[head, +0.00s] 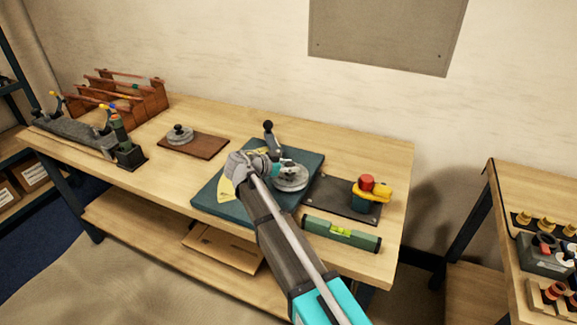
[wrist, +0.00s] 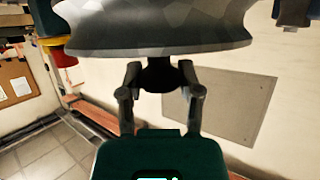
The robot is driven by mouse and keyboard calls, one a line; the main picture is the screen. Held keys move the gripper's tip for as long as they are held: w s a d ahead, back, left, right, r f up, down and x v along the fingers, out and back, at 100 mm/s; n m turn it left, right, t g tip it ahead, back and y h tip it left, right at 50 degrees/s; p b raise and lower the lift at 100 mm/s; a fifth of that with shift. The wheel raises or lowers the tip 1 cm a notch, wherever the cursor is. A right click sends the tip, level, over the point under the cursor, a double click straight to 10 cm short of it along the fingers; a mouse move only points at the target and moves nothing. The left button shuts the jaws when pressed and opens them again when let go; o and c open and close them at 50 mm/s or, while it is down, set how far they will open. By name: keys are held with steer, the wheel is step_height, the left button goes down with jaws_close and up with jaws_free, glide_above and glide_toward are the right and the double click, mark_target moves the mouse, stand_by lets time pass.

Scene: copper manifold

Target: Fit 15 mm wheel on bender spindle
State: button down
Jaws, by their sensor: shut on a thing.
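My gripper (wrist: 160,78) is shut on the dark knob of a grey grooved wheel (wrist: 155,30), which fills the top of the wrist view. In the head view my gripper (head: 279,166) is over the blue-green base plate (head: 213,197), with a grey disc (head: 291,180) right at its fingers. The bender's lever with a black ball end (head: 268,126) rises behind. The spindle is hidden, and I cannot tell whether the wheel touches it. A second grey wheel with a black knob (head: 180,134) lies on a brown board (head: 205,148). No size marking is readable.
A dark plate (head: 325,205) bearing a yellow and red tool (head: 370,190) is to the right, with a green level (head: 341,233) at the front edge. A wooden rack (head: 148,100) and a grey fixture (head: 75,134) stand at the left. Bench is clear at the back.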

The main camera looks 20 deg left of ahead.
steer(key=shift+f, duration=0.15)
steer(key=shift+c, duration=1)
jaws_free()
